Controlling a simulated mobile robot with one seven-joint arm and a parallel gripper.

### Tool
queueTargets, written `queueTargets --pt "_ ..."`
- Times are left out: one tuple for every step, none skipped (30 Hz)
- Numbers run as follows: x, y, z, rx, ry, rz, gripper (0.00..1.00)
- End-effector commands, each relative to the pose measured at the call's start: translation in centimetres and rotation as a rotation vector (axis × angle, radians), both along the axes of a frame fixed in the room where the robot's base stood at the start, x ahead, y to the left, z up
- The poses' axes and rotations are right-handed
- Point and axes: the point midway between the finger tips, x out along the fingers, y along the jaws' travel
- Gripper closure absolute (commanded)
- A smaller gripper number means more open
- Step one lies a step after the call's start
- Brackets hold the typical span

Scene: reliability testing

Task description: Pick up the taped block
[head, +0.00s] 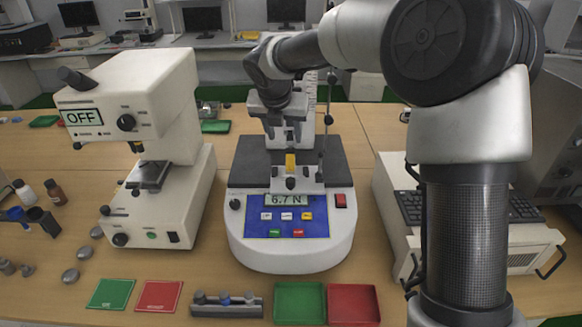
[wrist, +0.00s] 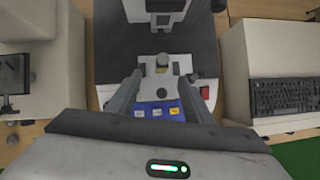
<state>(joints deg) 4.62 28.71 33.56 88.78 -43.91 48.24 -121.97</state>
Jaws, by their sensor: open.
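A small yellow piece (head: 290,160), which looks like the taped block, stands upright in the clamp of the force tester (head: 262,243). Its top shows small in the wrist view (wrist: 162,60); I cannot make out the tape. My gripper (head: 284,136) is above and slightly behind it in the head view, pointing down. The gripper's fingers are apart and empty. In the wrist view the fingers (wrist: 160,86) reach to either side of the clamp, with the yellow piece between their lines. I cannot tell how much height separates them.
The tester's display reads 6.7 N. Its column and a thin rod (head: 326,125) rise close to my gripper. A white machine marked OFF (head: 170,215) stands left, a keyboard (head: 522,207) right. Green (head: 299,303) and red (head: 353,305) trays lie in front.

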Motion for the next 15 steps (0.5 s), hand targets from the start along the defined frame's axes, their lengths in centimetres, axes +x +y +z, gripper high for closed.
queueTargets --pt "0.6 -0.1 -1.2 0.000 0.004 -0.001 0.53" --pt "0.9 -0.2 -1.9 -0.001 0.004 -0.001 0.53" --pt "1.3 -0.3 -2.6 0.000 0.004 -0.001 0.53" --pt "1.6 -0.4 -3.1 0.000 0.004 -0.001 0.53" --pt "1.9 -0.4 -3.6 0.000 0.003 -0.001 0.53" --pt "2.2 -0.5 -4.2 0.001 0.003 -0.002 0.53" --pt "2.5 -0.5 -4.7 0.001 0.003 -0.002 0.53" --pt "2.7 -0.6 -5.0 0.001 0.002 -0.002 0.53" --pt "3.0 -0.7 -5.4 0.000 0.001 -0.002 0.53" --pt "3.1 -0.7 -5.6 0.000 0.001 -0.002 0.53" --pt "3.2 -0.7 -5.8 0.000 0.001 -0.002 0.53" --pt "3.4 -0.7 -6.0 0.000 0.001 -0.002 0.53" --pt "3.4 -0.7 -6.1 0.000 0.001 -0.002 0.53" --pt "3.5 -0.8 -6.2 0.001 0.000 -0.003 0.53" --pt "3.6 -0.8 -6.4 0.001 0.001 -0.003 0.53"
